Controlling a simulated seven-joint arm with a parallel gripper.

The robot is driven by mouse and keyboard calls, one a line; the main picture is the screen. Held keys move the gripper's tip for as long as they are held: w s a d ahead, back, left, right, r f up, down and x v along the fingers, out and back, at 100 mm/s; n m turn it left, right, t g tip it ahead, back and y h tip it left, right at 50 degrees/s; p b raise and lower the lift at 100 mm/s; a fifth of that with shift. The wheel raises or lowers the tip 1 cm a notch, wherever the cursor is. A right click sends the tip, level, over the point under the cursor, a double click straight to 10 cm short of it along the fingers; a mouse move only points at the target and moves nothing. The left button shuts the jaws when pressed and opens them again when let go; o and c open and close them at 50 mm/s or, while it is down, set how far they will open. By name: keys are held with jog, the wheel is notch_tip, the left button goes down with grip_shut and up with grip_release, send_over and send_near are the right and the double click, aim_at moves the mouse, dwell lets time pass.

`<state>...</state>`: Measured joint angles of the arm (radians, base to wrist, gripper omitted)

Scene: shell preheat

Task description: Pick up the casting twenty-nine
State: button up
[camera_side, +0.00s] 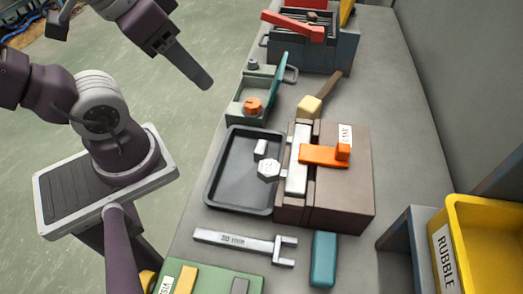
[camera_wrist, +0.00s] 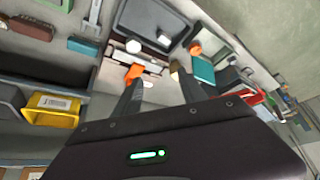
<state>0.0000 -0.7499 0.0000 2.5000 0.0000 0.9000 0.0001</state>
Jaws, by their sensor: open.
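A dark shallow tray (camera_side: 232,190) lies on the bench left of a brown block-like fixture (camera_side: 345,190). A pale hexagonal piece (camera_side: 268,169) sits at the tray's right edge by the fixture, and a smaller pale piece (camera_side: 260,149) is just above it. I cannot read a number on either, so I cannot tell which is casting twenty-nine. The hexagonal piece also shows in the wrist view (camera_wrist: 133,46). My gripper (camera_side: 205,82) is raised left of the bench, apart from everything. Its two fingers (camera_wrist: 160,84) are spread and nothing is between them.
An orange handle (camera_side: 322,156) lies across the fixture. A grey wrench (camera_side: 245,245) and a teal block (camera_side: 323,258) lie in front. A mallet (camera_side: 315,100), a green box (camera_side: 245,95) and a toolbox (camera_side: 330,50) stand behind. A yellow bin (camera_side: 485,225) is right. The air around my gripper is clear.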

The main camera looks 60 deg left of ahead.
jog(key=shift+o, duration=1.2)
jog(key=shift+r, duration=0.1)
